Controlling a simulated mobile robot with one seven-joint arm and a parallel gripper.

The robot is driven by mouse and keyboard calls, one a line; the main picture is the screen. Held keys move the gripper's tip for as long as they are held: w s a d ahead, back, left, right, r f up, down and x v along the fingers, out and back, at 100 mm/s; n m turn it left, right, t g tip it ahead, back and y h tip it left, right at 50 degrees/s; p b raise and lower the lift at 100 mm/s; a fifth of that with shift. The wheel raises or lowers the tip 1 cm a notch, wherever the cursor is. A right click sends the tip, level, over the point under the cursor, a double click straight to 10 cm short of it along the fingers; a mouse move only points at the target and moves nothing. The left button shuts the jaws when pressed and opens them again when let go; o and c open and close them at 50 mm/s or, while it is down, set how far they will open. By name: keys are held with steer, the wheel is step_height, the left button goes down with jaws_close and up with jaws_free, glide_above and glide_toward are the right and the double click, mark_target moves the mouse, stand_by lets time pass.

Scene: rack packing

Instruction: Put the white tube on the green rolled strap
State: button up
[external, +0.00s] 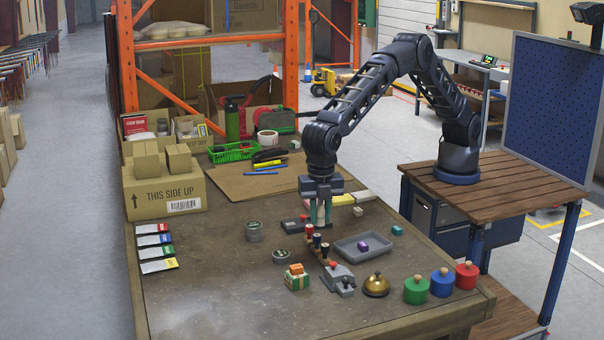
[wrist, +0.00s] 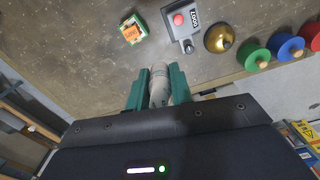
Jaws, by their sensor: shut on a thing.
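My gripper (external: 320,222) is over the middle of the workbench, its teal fingers closed on the white tube (external: 320,212). In the wrist view the tube (wrist: 158,86) is pinched between both fingers (wrist: 157,80) and sticks out a little past them. I cannot tell whether its lower end touches anything. The green rolled strap (external: 296,283), a green bundle with an orange piece on top, lies on the bench in front of and left of my gripper, apart from it. It also shows at the top of the wrist view (wrist: 133,32).
A holder with dark and red pegs (external: 317,242) stands close in front of my gripper. A grey tray (external: 345,250) is to its right. A grey button box (external: 338,275) and a brass bell (external: 376,285) stand right of the strap.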

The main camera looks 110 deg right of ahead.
steer(key=w+d+m, duration=0.1)
steer(key=w+d, duration=0.2)
steer(key=d, duration=0.8)
steer(key=w+d+m, duration=0.2)
steer(key=w+d, duration=0.1)
steer(key=d, duration=0.8)
steer(key=w+d+m, duration=0.1)
steer(key=w+d, duration=0.2)
steer(key=d, duration=0.8)
steer(key=s+d+r+m, duration=0.1)
steer(key=s+d+m, duration=0.1)
steer(key=d, duration=1.4)
steer(key=s+d+m, duration=0.1)
steer(key=d+m, duration=0.2)
steer(key=d, duration=1.4)
steer(key=s+d+m, duration=0.1)
steer(key=s+d, duration=0.3)
steer(key=d, duration=0.4)
steer(key=s+d+m, duration=0.1)
steer(key=s+d, duration=0.2)
steer(key=d, duration=0.5)
steer(key=r+m, duration=0.1)
steer(key=m, duration=0.6)
glide_above(296, 142)
steer(key=f, duration=1.9)
steer(key=shift+d+f, duration=0.2)
steer(key=shift+f, duration=0.05)
